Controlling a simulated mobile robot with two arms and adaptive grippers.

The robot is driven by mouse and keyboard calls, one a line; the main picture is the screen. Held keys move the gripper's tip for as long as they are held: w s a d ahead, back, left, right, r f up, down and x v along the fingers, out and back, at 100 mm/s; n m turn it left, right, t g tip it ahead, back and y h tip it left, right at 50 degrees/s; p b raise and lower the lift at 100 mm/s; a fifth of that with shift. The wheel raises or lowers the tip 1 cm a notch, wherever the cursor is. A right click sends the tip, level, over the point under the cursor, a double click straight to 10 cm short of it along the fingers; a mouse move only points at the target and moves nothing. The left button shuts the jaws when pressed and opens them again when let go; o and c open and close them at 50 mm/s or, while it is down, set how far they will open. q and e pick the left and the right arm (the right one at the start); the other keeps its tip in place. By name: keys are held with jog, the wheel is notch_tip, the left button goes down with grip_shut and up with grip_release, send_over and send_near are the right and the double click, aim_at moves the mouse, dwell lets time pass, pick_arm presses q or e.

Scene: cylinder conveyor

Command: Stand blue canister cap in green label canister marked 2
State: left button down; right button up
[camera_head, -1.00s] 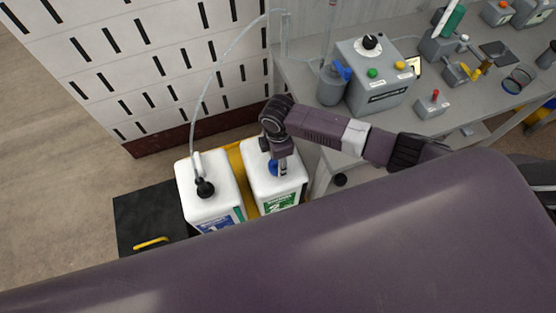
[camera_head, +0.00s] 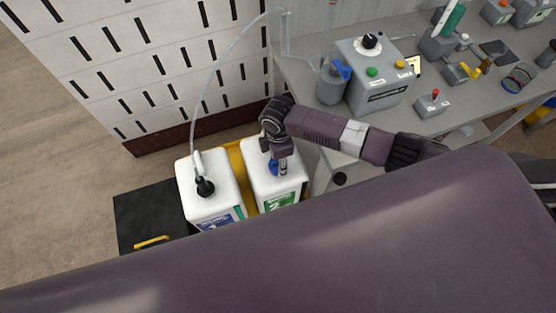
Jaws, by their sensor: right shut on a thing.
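The canister with the green label marked 2 (camera_head: 290,186) is white and stands upright to the right of another white canister. My right gripper (camera_head: 278,168) points down over its top and is shut on the blue cap (camera_head: 273,167). The cap is at the canister's top, partly hidden by the fingers. I cannot tell whether it is seated in the opening or held just above it. My left gripper is not in view.
The blue-label canister (camera_head: 208,202) has a black cap (camera_head: 205,187) with a clear tube rising from it. Both canisters stand by a yellow frame and black platform (camera_head: 140,213). A grey workbench (camera_head: 310,77) with a control box (camera_head: 375,85) is at right. A slotted white wall (camera_head: 130,60) stands behind.

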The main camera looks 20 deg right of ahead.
jog(key=shift+f, duration=0.15)
dwell(0.3)
jog(key=o, duration=1.3)
notch_tip(320, 180, up, 12)
jog(key=shift+a, duration=0.1)
